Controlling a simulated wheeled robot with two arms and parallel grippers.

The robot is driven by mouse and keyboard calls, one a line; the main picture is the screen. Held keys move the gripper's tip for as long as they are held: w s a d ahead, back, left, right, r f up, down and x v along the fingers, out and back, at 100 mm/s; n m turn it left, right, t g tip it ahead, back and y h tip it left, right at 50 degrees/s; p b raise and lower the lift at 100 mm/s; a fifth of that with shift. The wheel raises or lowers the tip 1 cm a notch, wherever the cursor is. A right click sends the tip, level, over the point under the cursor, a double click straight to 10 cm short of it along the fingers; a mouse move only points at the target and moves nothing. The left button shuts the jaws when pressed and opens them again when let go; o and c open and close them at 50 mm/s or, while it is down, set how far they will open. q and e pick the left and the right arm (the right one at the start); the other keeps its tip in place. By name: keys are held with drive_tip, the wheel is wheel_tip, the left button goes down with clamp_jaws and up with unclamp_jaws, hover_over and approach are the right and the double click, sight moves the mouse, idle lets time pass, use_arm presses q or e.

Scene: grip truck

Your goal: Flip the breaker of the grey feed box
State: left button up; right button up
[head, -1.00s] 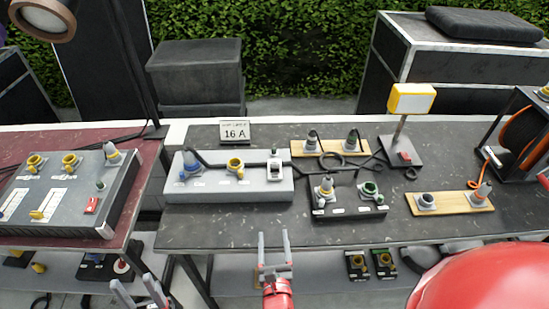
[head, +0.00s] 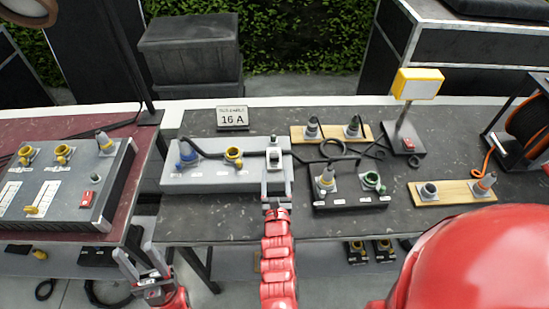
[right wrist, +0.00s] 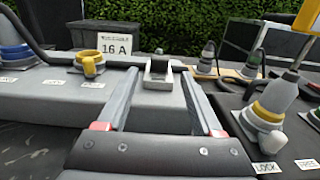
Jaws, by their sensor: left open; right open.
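The grey feed box (head: 215,181) stands on the dark table, with a blue plug (head: 187,154) and a yellow socket (head: 234,156) on its top. Its breaker (head: 274,158) is a white-framed switch at the box's right end, with a small green part behind it. The breaker (right wrist: 158,76) also shows straight ahead in the right wrist view; I cannot tell its lever's position. My right gripper (head: 277,178) is open and empty at the box's front edge, its fingers pointing at the breaker from either side. My left gripper (head: 140,258) is open and empty, low in front of the tables.
A black box (head: 348,201) with a plug and a green socket stands close to the right. A black cable (head: 330,153) runs behind. A "16 A" sign (head: 232,118) stands behind the feed box. A lamp (head: 417,83) and cable reel (head: 528,125) are further right.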

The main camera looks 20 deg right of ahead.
sight(274, 159)
drive_tip(key=x, duration=0.6)
drive_tip(key=shift+w+p, duration=0.1)
drive_tip(key=shift+p, duration=0.25)
clamp_jaws()
